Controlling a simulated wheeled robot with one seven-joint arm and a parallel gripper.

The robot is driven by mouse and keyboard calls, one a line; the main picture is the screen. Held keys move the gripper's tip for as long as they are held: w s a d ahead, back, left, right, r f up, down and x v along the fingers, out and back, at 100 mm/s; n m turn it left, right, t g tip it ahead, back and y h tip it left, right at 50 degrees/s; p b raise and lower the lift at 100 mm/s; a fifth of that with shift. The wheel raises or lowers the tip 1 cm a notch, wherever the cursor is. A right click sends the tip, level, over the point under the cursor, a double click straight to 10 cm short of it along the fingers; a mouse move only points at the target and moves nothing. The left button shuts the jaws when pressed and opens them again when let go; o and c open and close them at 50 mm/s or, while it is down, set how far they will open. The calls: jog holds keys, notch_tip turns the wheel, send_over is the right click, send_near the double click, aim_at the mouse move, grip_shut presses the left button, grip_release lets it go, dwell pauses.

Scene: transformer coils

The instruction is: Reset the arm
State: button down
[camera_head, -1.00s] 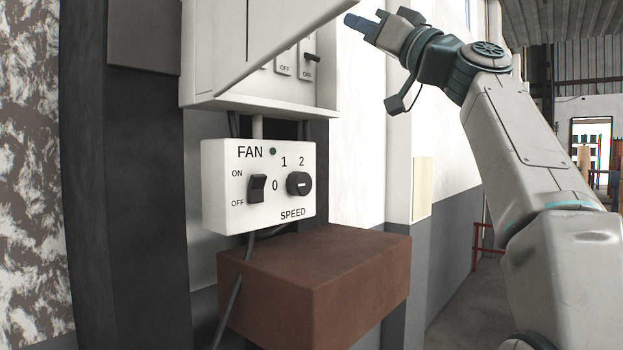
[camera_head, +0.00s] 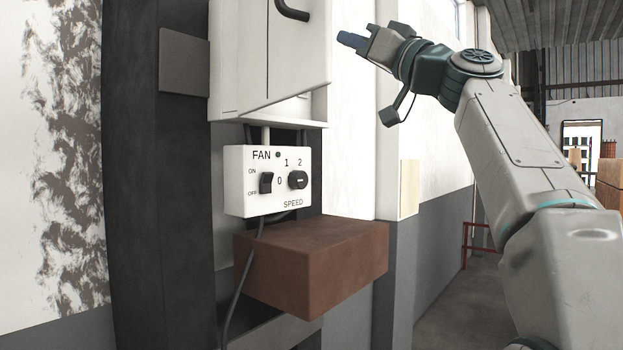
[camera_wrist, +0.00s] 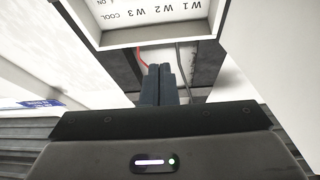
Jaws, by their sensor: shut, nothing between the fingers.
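My gripper (camera_head: 352,40) is raised at the upper middle of the head view, with my arm coming up from the right. Its fingers are shut together with nothing between them. In the wrist view the shut fingers (camera_wrist: 159,84) point toward the wall below a white labelled panel (camera_wrist: 150,15). In the head view the gripper is to the right of the white cabinet (camera_head: 268,60) and apart from it.
A white fan control box (camera_head: 268,205) with a rocker switch (camera_head: 266,183) and a speed knob (camera_head: 298,180) hangs under the cabinet. A brown block (camera_head: 310,265) juts out below it. A red railing (camera_head: 470,240) stands behind, at the right.

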notch_tip(320, 180, down, 28)
jog(key=w+a+m+g+h+p, duration=0.25)
jog(key=m+g+h, duration=0.35)
jog(key=h, duration=0.4)
jog(key=s+d+f+m+g+h+p, duration=0.1)
jog(key=s+d+f+g+h, duration=0.1)
jog(key=s+f, duration=0.6)
jog(key=s+d+f+m+g+h+p, duration=0.1)
jog(key=s+d+f+g+h+p, duration=0.1)
jog(key=s+d+f, duration=0.3)
jog(key=s+d+f+m+g+h+p, duration=0.1)
jog(key=s+d+f+g+h, duration=0.2)
jog(key=s+f, duration=0.9)
notch_tip(320, 180, down, 8)
jog(key=shift+s+d+f+h, duration=0.1)
jog(key=shift+s+d+h, duration=0.1)
jog(key=shift+h, duration=0.1)
